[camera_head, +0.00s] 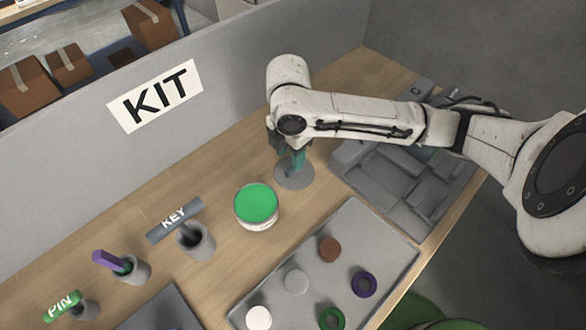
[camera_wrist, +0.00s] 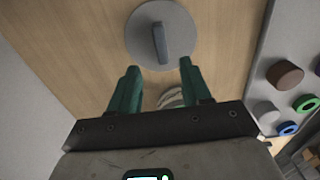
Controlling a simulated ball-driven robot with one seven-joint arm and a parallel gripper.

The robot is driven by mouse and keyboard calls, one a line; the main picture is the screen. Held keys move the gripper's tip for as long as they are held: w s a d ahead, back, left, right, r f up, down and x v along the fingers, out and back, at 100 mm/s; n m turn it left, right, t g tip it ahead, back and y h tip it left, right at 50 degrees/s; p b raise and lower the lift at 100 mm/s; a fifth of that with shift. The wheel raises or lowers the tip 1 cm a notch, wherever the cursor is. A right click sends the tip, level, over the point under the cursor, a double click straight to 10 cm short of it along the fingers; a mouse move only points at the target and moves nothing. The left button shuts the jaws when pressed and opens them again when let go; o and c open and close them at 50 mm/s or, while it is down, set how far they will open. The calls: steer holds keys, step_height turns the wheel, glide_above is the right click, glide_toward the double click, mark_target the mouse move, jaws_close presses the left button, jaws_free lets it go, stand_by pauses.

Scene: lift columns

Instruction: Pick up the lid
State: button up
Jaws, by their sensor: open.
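The lid (camera_head: 294,181) is a flat grey disc lying on the wooden table, behind and to the right of the white jar with green inside (camera_head: 257,206). In the wrist view the lid (camera_wrist: 140,38) is near the top, with an upright grey bar handle (camera_wrist: 160,42) across its middle. My gripper (camera_head: 290,160) is above the lid, and its green fingers partly hide it in the head view. In the wrist view my gripper (camera_wrist: 160,67) is open and empty, with its fingertips just below the lid. Part of the jar (camera_wrist: 172,97) shows between the fingers.
A grey tray (camera_head: 390,240) with several coloured discs and rings lies in front. A grey compartment tray (camera_head: 350,155) is at the right. Cups with a KEY tag (camera_head: 174,220), a purple block (camera_head: 108,260) and a PIN tag (camera_head: 62,306) stand at left. A grey KIT wall (camera_head: 155,95) runs behind.

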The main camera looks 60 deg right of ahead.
steer(key=f+p, duration=0.1)
steer(key=f, duration=0.4)
steer(key=shift+s, duration=0.2)
steer(key=shift+c, duration=0.2)
jaws_close()
